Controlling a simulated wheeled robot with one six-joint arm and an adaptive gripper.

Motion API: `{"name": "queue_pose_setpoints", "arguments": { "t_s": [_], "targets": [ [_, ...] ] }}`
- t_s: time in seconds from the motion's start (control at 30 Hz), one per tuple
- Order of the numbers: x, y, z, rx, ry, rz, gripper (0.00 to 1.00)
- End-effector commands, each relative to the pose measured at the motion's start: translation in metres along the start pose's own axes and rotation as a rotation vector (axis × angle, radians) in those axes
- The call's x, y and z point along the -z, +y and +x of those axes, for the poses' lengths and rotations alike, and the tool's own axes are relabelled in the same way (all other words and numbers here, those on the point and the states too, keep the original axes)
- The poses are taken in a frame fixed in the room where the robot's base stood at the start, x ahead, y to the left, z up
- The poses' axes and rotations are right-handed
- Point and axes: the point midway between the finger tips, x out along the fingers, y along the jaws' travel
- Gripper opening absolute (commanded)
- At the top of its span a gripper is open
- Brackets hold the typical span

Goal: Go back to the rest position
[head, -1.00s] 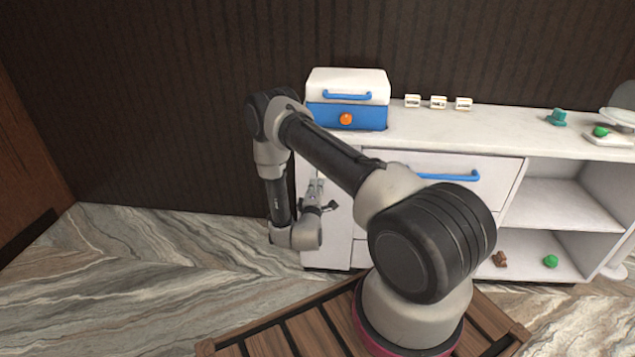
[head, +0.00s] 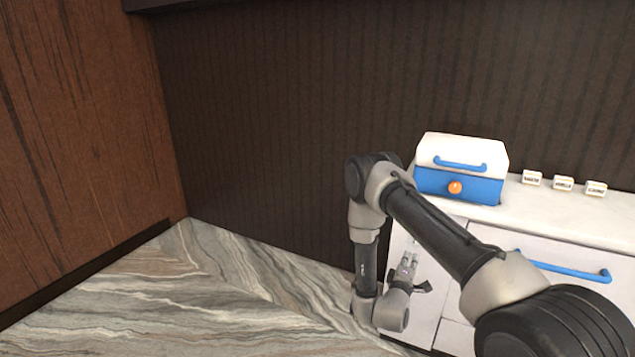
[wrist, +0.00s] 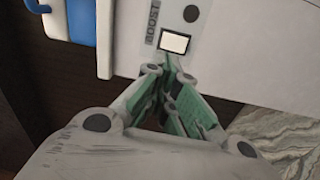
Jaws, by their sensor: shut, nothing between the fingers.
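My gripper (head: 408,262) hangs low in front of the left end of the white cabinet (head: 470,262), with the arm folded down beside it. In the wrist view, my gripper's fingers (wrist: 170,82) meet at the tips, with nothing between them. The fingertips appear close to a pale square button (wrist: 175,43) on the white panel, beside the word "BOOST". I cannot tell whether they touch it.
A blue and white box (head: 460,185) with a blue handle and orange knob stands on the counter. Three small labelled blocks (head: 563,183) stand to its right. A blue drawer handle (head: 565,268) sticks out below. Marble floor (head: 200,290) on the left is clear.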

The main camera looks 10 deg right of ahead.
Motion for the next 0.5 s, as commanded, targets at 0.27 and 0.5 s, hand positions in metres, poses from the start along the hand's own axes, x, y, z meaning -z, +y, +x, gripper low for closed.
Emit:
{"name": "queue_pose_setpoints", "arguments": {
  "t_s": [0.27, 0.5],
  "targets": [
    [-0.015, -0.138, -0.055, 0.676, -0.153, 0.354, 0.00],
    [0.019, -0.101, -0.130, 1.242, -0.446, 0.597, 0.00]
  ]
}}
